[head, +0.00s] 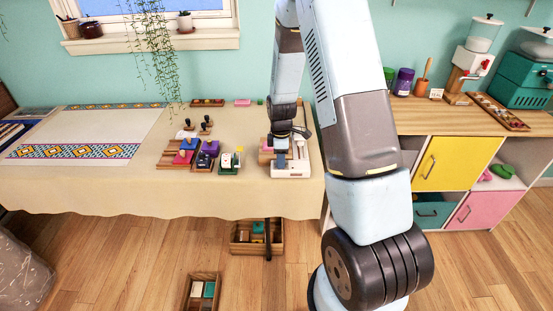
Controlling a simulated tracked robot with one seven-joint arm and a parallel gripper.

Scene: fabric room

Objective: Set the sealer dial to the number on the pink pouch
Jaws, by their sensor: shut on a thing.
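The sealer (291,170) is a small white machine with a dark lever arm, near the right end of the cloth-covered table. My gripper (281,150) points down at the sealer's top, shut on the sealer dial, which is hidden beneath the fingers. The dial's setting cannot be read. A small pink flat thing (242,103) lies at the table's back edge, and another pinkish piece (265,157) is at the sealer's left side. I cannot tell which is the pink pouch, and no number is legible.
Stamps and coloured ink pads on a wooden rack (178,160) stand left of the sealer, with a green-and-white block (230,163) between. A patterned cloth (90,133) covers the table's left. A wooden cabinet (470,122) stands right. Wooden boxes (203,290) are on the floor.

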